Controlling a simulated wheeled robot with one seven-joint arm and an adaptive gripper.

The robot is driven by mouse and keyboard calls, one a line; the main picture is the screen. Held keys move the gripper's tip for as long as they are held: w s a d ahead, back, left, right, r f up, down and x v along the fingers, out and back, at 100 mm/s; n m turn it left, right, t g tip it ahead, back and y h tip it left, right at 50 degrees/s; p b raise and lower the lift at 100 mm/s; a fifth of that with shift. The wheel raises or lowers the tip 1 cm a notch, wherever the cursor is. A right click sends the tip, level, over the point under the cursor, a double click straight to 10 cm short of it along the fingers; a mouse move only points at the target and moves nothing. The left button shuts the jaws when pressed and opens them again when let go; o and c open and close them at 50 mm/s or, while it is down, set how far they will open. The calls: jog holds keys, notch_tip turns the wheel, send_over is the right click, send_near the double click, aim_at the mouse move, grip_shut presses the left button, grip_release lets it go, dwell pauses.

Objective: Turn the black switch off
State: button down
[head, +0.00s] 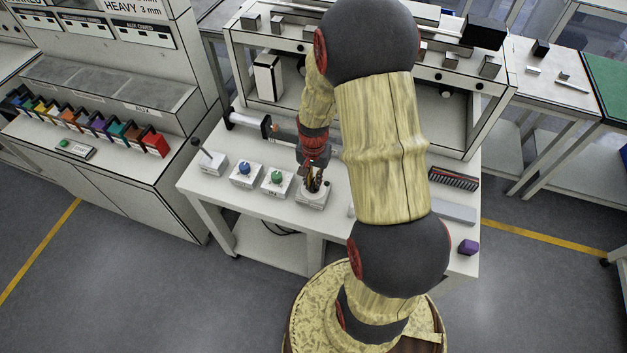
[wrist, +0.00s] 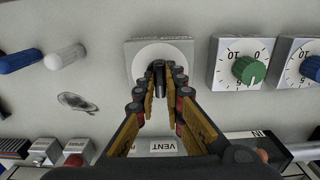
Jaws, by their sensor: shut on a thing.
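The black switch (wrist: 158,68) stands on a round white plate (wrist: 143,62) on a pale square box in the wrist view. My gripper (wrist: 160,84) has its fingertips closed around the switch, one on each side. A label reading VENT shows between the fingers. In the head view the switch's white box (head: 312,200) is on the front of the white table, and my gripper (head: 316,184) reaches down onto it. The switch itself is hidden there by the fingers. I cannot read its exact angle.
A green knob box (head: 276,180) and a blue knob box (head: 245,174) stand to the left in the head view. Farther left is a lever box (head: 209,162) with a black-tipped stick. A shelf frame stands behind the table.

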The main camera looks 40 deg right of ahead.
aim_at(313, 182)
jog(key=c, duration=2)
grip_release()
jog(key=shift+o, duration=0.6)
notch_tip(313, 182, up, 12)
